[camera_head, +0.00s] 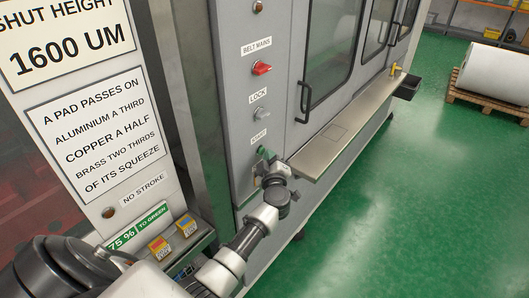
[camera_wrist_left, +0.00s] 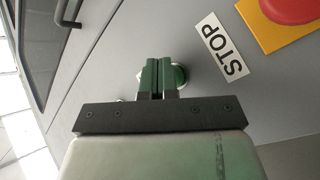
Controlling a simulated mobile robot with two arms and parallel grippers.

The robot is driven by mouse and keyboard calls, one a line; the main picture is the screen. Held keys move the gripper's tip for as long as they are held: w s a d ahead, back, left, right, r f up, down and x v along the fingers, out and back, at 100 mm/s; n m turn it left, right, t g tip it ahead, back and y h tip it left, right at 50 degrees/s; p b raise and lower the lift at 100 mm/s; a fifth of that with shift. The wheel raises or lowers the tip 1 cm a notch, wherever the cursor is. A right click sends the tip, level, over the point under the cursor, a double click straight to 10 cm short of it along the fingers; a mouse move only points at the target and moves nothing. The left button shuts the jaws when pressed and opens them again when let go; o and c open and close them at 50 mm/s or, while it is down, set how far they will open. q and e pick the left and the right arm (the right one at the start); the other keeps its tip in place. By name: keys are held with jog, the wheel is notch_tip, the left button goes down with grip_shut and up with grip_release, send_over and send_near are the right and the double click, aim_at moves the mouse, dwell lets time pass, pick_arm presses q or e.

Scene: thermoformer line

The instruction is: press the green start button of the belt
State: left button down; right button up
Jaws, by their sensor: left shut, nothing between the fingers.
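The green start button (camera_head: 262,151) is on the grey machine panel, just below the START label (camera_head: 259,137). My left gripper (camera_head: 267,157) is right in front of it and partly covers it in the head view. In the left wrist view, the shut, empty fingers (camera_wrist_left: 158,65) point at the panel, and the green button (camera_wrist_left: 180,76) shows behind them, mostly to their right. The fingertips hide much of the button. I cannot tell whether they touch it or how far it is pushed in. My right gripper is in neither view.
A red BELT MAINS switch (camera_head: 262,68) and a LOCK keyswitch (camera_head: 259,113) are above on the panel. In the left wrist view, a red button (camera_wrist_left: 292,8) on a yellow plate is near a STOP label (camera_wrist_left: 220,48). A metal ledge (camera_head: 335,135) juts out right of the gripper.

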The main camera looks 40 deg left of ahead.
pick_arm(q)
jog(key=shift+s+d+p, duration=0.15)
jog(key=shift+d+p, duration=0.15)
jog(key=shift+d, duration=0.55)
jog(key=d, duration=0.5)
jog(key=shift+s+p, duration=0.15)
jog(key=shift+p, duration=0.25)
dwell(0.5)
